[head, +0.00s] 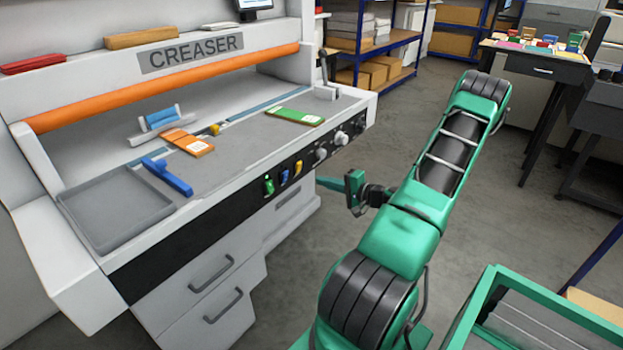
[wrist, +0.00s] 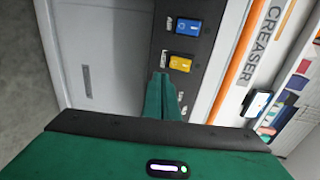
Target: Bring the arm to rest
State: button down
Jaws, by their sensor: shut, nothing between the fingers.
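My green arm (head: 440,180) reaches out over the floor to the right of the creaser (head: 190,52). My gripper (head: 322,181) is held in front of the creaser's front panel, level with its lower part and pointing left. In the wrist view my gripper (wrist: 164,78) has its two green fingers together, with nothing between them. There the fingertips overlap the dark control panel (wrist: 168,48), just below the yellow switch (wrist: 180,63) in the picture. A blue switch (wrist: 186,26) lies beyond it. I cannot tell the exact gap to the panel.
The creaser's bed holds a grey tray (head: 115,212), a blue tool (head: 167,177), an orange card pack (head: 188,142) and a green one (head: 295,116). A green-framed cart (head: 483,297) stands at the lower right. A dark table (head: 540,68) stands behind. Open floor lies between.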

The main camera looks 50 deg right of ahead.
jog(key=s+f, duration=0.1)
jog(key=s, duration=0.6)
jog(key=shift+f, duration=0.2)
jog(key=shift+a, duration=0.15)
jog(key=a+r+n+g+y, duration=0.2)
jog(key=a+n+g, duration=0.25)
jog(key=a, duration=0.35)
jog(key=a+r+n+g+y, duration=0.2)
jog(key=a+n+g+y, duration=0.15)
jog(key=a+g, duration=0.35)
jog(key=s+a+r+n+g+h, duration=0.1)
jog(key=s+a+r+g+h, duration=0.1)
jog(key=s+a+r, duration=0.3)
jog(key=s+a+r+n+g+h, duration=0.1)
jog(key=s+a+r+h, duration=0.3)
jog(key=s+r, duration=0.6)
jog(key=shift+s+a+r+n+g, duration=0.3)
jog(key=shift+a+r+g, duration=0.4)
jog(key=shift+a+g, duration=0.1)
jog(key=shift+h, duration=0.25)
